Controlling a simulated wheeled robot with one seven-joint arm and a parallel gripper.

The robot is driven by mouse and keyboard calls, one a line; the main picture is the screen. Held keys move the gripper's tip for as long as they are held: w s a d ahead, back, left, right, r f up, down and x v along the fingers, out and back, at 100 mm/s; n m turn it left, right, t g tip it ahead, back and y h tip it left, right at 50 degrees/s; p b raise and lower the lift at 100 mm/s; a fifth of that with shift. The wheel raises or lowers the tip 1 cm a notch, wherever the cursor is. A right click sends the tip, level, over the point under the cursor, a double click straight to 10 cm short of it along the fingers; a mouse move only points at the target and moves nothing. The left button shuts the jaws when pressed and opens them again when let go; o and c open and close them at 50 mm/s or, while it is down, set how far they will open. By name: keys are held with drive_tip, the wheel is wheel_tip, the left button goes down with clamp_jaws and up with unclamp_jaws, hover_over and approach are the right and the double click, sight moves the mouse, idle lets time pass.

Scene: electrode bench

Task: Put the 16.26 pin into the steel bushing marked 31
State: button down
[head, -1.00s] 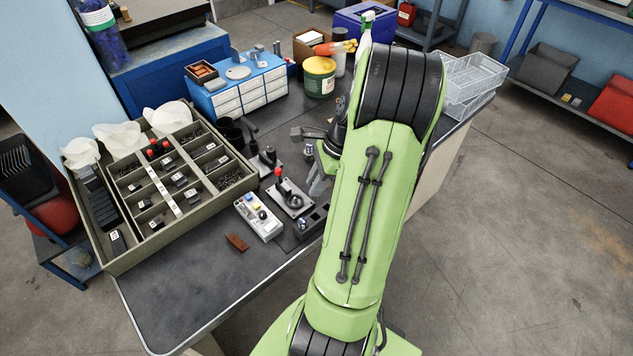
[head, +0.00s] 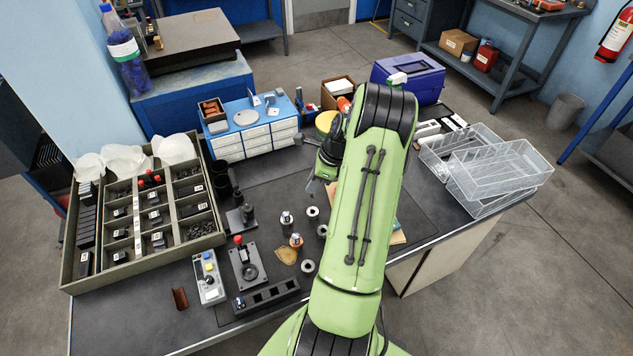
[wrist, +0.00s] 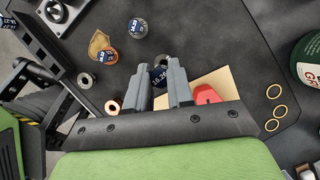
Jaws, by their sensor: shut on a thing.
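My gripper (wrist: 163,84) is shut on the 16.26 pin (wrist: 159,76), whose dark end with white digits shows between the fingers in the wrist view. In the head view my gripper (head: 314,186) is partly hidden by my arm above the bench, and the pin cannot be made out. Several ring-shaped bushings stand on the dark mat. Steel ones (head: 313,213) (head: 308,266) look open on top; another (head: 287,220) has a labelled piece in it. A copper-coloured one (head: 296,240) also holds a labelled piece. I cannot read which bushing is marked 31.
A divided tray (head: 215,240) of dark parts stands at the left. A lever fixture (head: 246,268), a button box (head: 208,280) and a slotted black block (head: 268,297) sit at the front. Clear plastic bins (head: 500,175) stand at the right. A red object (wrist: 207,95) lies on tan card.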

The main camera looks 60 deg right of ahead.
sight(313, 197)
drive_tip(key=shift+a+f+b, duration=0.15)
drive_tip(key=shift+f+b, duration=0.4)
drive_tip(key=shift+b, duration=0.05)
wheel_tip(313, 197, down, 5)
drive_tip(key=b, duration=0.5)
drive_tip(key=shift+f, duration=0.15)
drive_tip(key=shift+p, duration=0.5)
drive_tip(key=shift+f+b, duration=0.9)
drive_tip(key=shift+f, duration=0.85)
idle(0.3)
drive_tip(key=c, duration=0.9)
unclamp_jaws()
